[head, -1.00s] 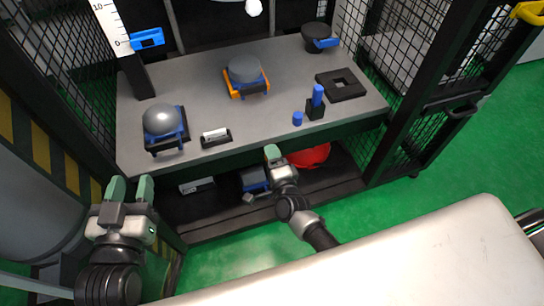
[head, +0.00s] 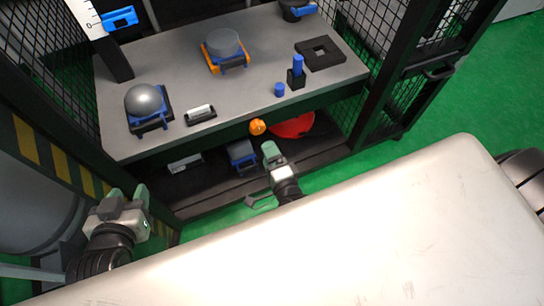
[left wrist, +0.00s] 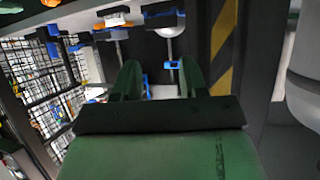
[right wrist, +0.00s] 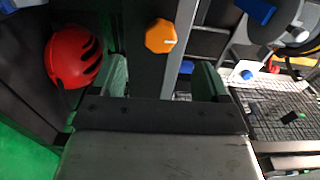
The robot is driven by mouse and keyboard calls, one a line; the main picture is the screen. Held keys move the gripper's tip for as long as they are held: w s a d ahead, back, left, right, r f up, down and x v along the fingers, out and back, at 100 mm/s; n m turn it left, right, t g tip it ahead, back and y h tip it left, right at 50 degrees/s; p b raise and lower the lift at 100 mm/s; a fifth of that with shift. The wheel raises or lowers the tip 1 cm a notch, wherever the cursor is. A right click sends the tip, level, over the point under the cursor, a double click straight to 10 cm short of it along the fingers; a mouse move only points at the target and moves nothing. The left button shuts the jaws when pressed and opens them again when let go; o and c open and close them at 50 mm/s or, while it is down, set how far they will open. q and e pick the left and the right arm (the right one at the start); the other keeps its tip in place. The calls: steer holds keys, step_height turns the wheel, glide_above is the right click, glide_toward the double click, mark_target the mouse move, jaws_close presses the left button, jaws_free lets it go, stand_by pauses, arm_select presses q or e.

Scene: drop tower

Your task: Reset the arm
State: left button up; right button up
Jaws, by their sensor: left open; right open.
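My left gripper (head: 128,198) is at the lower left in the head view, in front of the bench's left corner. It is open and empty; its green fingers (left wrist: 158,75) stand apart in the left wrist view. My right gripper (head: 272,152) is in front of the lower shelf, below the bench's front edge. It is open and empty, with its green fingers (right wrist: 165,80) apart in the right wrist view. Neither gripper touches any object that I can see.
The grey bench (head: 180,80) holds a silver dome (head: 145,100), a grey disc on an orange frame (head: 208,60), a blue cylinder (head: 280,90) and a black square plate (head: 321,53). An orange knob (head: 257,127) is on its front. A red helmet (right wrist: 72,58) lies on the lower shelf. Mesh panels flank the bench.

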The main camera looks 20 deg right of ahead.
arm_select(q)
steer(key=shift+s+a+f+g, duration=0.2)
steer(key=shift+s+f+g, duration=0.2)
steer(key=shift+g, duration=0.1)
arm_select(e)
steer(key=shift+s, duration=0.85)
arm_select(q)
steer(key=shift+w, duration=0.1)
